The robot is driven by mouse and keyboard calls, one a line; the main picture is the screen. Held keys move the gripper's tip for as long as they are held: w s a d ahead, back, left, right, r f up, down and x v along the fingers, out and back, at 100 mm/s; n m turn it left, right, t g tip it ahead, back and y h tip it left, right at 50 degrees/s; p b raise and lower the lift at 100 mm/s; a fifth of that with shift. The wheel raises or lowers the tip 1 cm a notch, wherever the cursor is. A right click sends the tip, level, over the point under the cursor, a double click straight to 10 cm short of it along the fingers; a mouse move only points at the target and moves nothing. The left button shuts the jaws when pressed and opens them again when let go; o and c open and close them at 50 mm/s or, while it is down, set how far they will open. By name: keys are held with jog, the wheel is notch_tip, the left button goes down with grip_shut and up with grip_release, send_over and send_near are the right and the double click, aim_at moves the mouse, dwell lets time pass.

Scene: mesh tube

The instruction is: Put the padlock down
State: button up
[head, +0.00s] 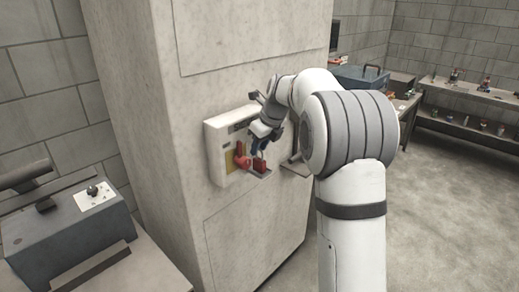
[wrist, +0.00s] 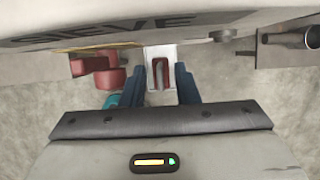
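The red padlock (head: 260,165) is at a small ledge (head: 264,174) on the lower front of a pale wall box (head: 216,150). In the wrist view the padlock (wrist: 160,74) shows over the white ledge (wrist: 149,53), between my fingers. My gripper (head: 262,143) is just above the padlock. In the wrist view the blue fingers of my gripper (wrist: 160,80) stand apart, with pale gaps on both sides of the padlock. The exact contact between padlock and ledge is hard to see.
A red handle (head: 241,159) sticks out of the box just left of the padlock. A grey shelf (head: 297,167) juts from the pillar to the right. A dark machine (head: 65,225) stands at lower left. Open floor (head: 450,220) lies to the right.

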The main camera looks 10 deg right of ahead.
jog(key=v, duration=1.1)
jog(key=s+f+n+h, duration=0.1)
jog(key=s+f+n, duration=0.4)
jog(key=s+n, duration=0.4)
jog(key=s+a+f+n, duration=0.1)
jog(key=s+f+n, duration=0.4)
jog(key=s+n, duration=0.5)
jog(key=s+a+f+n+h, duration=0.1)
jog(key=s+f+n, duration=0.3)
jog(key=s+n, duration=0.5)
jog(key=s, duration=0.6)
jog(key=shift+s+a+f+n+g+h, duration=0.15)
jog(key=shift+s+f+n+g+h, duration=0.15)
jog(key=shift+f+n, duration=0.1)
jog(key=shift+w, duration=0.1)
jog(key=shift+c, duration=0.6)
